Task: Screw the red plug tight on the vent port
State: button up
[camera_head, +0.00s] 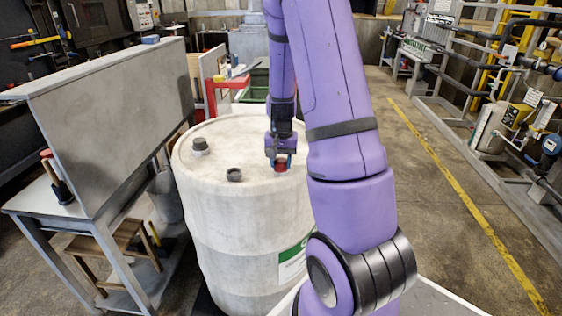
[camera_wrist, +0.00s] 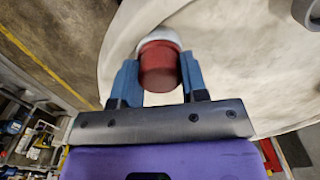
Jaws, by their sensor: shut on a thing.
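The red plug (camera_wrist: 159,66) sits between the blue fingers of my gripper (camera_wrist: 159,75) in the wrist view, and the gripper is shut on it. A pale round collar, the vent port (camera_wrist: 160,36), shows just behind the plug. The plug is in line with the port; how far it is seated cannot be told. In the head view my gripper (camera_head: 280,160) points down at the top of the white drum (camera_head: 230,225), with the red plug (camera_head: 281,167) low between its fingers, at the drum top's right side. My arm hides part of the drum's right side.
The drum top also carries a dark cap (camera_head: 200,146) and a dark round fitting (camera_head: 234,174). A grey table with an upright panel (camera_head: 115,115) stands close on the left. Pipes and a railing (camera_head: 480,130) are at right, with open floor (camera_head: 425,190) between.

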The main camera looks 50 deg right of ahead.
dwell(0.3)
jog(key=m, duration=0.5)
jog(key=o, duration=1.1)
jog(key=shift+c, duration=0.2)
jog(key=shift+c, duration=0.2)
